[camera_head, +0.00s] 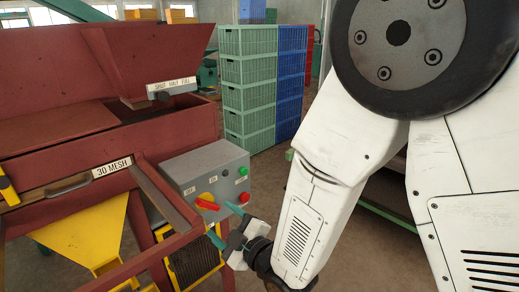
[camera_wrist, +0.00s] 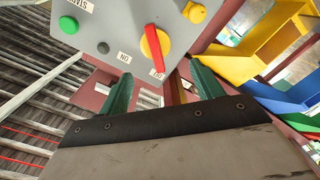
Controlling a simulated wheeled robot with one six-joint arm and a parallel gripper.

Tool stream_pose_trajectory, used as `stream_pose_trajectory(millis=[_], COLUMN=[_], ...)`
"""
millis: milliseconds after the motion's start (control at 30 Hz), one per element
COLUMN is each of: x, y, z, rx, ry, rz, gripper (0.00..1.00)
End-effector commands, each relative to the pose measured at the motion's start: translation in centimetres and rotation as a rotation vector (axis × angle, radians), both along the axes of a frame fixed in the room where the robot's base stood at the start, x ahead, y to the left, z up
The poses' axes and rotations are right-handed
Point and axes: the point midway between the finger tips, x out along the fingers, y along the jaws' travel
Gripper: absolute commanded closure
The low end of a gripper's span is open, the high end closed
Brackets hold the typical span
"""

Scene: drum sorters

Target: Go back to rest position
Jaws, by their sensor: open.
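My gripper (camera_head: 222,221) is open and empty in the head view, with its green fingers in front of a grey control box (camera_head: 183,170) on the dark red machine. The box carries a red and yellow rotary switch (camera_head: 207,201), a green button (camera_head: 242,171) and a red button (camera_head: 244,197). In the wrist view the spread fingers of my gripper (camera_wrist: 158,85) point toward the box face (camera_wrist: 115,32). The rotary switch (camera_wrist: 155,45) shows between and beyond the fingertips, apart from them as far as I can see. A green button (camera_wrist: 68,25) is at left.
The dark red machine (camera_head: 75,75) with a "30 MESH" drawer and a yellow chute (camera_head: 90,238) fills the left. Stacked green crates (camera_head: 247,85) and blue crates (camera_head: 291,75) stand behind. Some floor (camera_head: 258,182) is clear between crates and my arm.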

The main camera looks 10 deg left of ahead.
Motion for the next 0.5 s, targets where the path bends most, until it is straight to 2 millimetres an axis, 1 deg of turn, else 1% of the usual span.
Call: stream_pose_trajectory(millis=[67,167,200,267,300,367,400,467,500], x=[0.0,-0.5,-0.9,-1.4,-1.5,-1.7,-1.9,-2.2,-2.4], y=[-0.1,-0.9,-1.4,-2.4,-3.5,-5.2,-6.6,-8.7,-10.3], z=[-1.6,-5.4,-7.0,-8.5,-9.1,-9.5,-9.6,-9.3,-8.9], rx=[-0.038,-0.137,-0.184,-0.247,-0.285,-0.334,-0.363,-0.400,-0.421], ry=[0.077,0.250,0.332,0.452,0.528,0.637,0.707,0.809,0.875], rz=[-0.004,-0.026,-0.041,-0.073,-0.104,-0.158,-0.199,-0.266,-0.314], gripper=[0.34,0.34,0.34,0.34,0.34,0.34,0.34,0.34,0.34])
